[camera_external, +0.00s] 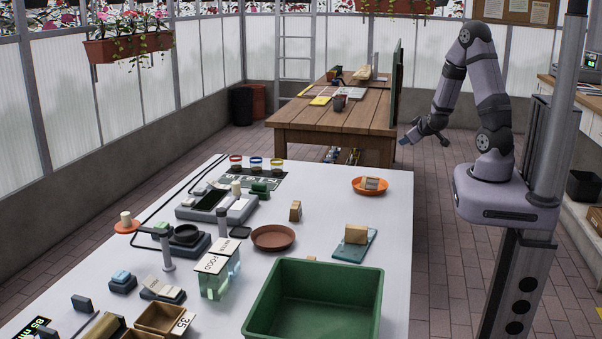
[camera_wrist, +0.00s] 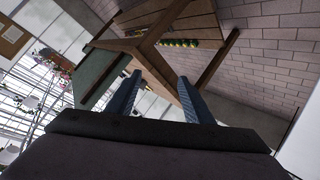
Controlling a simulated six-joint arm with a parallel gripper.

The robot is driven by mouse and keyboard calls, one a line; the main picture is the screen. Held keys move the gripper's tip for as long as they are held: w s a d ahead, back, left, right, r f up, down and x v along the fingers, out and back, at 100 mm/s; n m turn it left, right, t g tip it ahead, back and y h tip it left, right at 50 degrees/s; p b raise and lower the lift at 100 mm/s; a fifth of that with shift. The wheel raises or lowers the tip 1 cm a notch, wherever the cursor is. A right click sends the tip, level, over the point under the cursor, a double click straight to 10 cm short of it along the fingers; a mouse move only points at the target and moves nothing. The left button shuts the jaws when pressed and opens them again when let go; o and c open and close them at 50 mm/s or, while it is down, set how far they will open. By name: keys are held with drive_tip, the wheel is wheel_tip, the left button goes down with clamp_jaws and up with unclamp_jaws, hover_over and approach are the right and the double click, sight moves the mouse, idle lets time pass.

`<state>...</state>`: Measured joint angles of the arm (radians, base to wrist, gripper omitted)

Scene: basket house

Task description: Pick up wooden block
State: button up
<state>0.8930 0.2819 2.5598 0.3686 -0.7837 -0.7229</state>
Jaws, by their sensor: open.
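A small upright wooden block (camera_external: 295,211) stands on the white table in the external view, right of centre. A second tan wooden block (camera_external: 356,234) rests on a blue-grey slab (camera_external: 354,246) further right. My gripper (camera_external: 404,140) is held out in the air beyond the far right corner of the white table, well away from both blocks. In the wrist view my gripper's two blue fingers (camera_wrist: 159,77) are spread apart with nothing between them. Neither block can be made out in the wrist view.
A deep green bin (camera_external: 318,272) stands at the table's near right. A brown dish (camera_external: 273,237) sits near the upright block, and an orange dish (camera_external: 369,186) lies at the far right. A brown workbench (camera_external: 335,118) is behind.

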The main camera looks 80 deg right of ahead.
drive_tip(key=w+a+r+n+t+y+p, duration=0.15)
drive_tip(key=w+a+r+y+p, duration=0.35)
drive_tip(key=a, duration=0.5)
drive_tip(key=w+a+r+n+y+p, duration=0.25)
drive_tip(key=w+a+r+p, duration=0.4)
drive_tip(key=a, duration=0.35)
drive_tip(key=s+a+r+n+g+y+p, duration=0.2)
drive_tip(key=s+a+r+g+p, duration=0.15)
drive_tip(key=s+a, duration=0.45)
drive_tip(key=s+a+r+n+g+y+p, duration=0.25)
drive_tip(key=s+a+p, duration=0.2)
drive_tip(key=a, duration=0.65)
drive_tip(key=s+f+n+g+h+b, duration=0.2)
drive_tip(key=s+f+g+h, duration=0.2)
drive_tip(key=s+f, duration=0.1)
drive_tip(key=n+t+h+b, duration=1)
drive_tip(key=n+t+b, duration=0.5)
drive_tip(key=n, duration=0.4)
approach(374, 178)
drive_tip(key=shift+s+d+f, duration=0.1)
drive_tip(key=shift+s+d, duration=0.1)
drive_tip(key=shift+s, duration=0.35)
drive_tip(key=shift+w+a+f+t, duration=0.15)
drive_tip(key=shift+a+t, duration=0.2)
drive_tip(key=shift+t, duration=0.2)
drive_tip(key=shift+x, duration=2.7)
drive_tip(key=shift+w+d, duration=0.45)
drive_tip(key=shift+d, duration=0.1)
